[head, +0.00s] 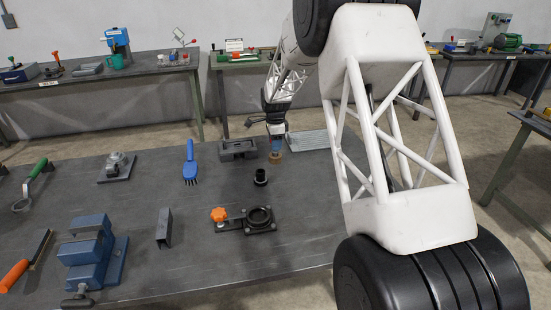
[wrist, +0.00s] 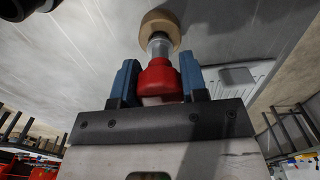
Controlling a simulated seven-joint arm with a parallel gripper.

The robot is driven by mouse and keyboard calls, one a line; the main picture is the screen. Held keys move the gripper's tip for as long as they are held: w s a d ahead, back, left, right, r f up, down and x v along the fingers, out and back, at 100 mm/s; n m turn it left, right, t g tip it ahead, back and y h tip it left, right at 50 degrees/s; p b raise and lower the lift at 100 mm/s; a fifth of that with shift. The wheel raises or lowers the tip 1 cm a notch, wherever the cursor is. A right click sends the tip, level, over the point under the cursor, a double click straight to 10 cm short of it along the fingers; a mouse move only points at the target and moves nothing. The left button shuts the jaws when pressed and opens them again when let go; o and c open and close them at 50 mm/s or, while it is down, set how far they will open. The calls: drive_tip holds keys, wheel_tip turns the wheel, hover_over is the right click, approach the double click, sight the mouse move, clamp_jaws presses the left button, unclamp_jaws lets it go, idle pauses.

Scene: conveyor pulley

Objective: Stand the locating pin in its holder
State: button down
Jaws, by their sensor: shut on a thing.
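My gripper (wrist: 160,82) has two blue fingers shut on the red head of the locating pin (wrist: 158,76). The pin's grey shaft (wrist: 158,47) points away from the fingers toward a round tan holder (wrist: 145,24). The shaft's far end overlaps the holder's middle; I cannot tell how deep it sits in it, if at all. In the head view my gripper (head: 276,141) points down near the table's back edge, with the tan holder (head: 276,157) just below it. The pin is mostly hidden there.
A dark grey block (head: 238,150) stands just left of the holder. A black ring part (head: 260,177) and an orange-knobbed fixture (head: 245,218) lie in front. A blue brush (head: 190,165) is further left, and a ribbed light plate (head: 308,140) lies to the right.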

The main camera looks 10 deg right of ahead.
drive_tip(key=shift+f, duration=0.15)
unclamp_jaws()
idle(0.6)
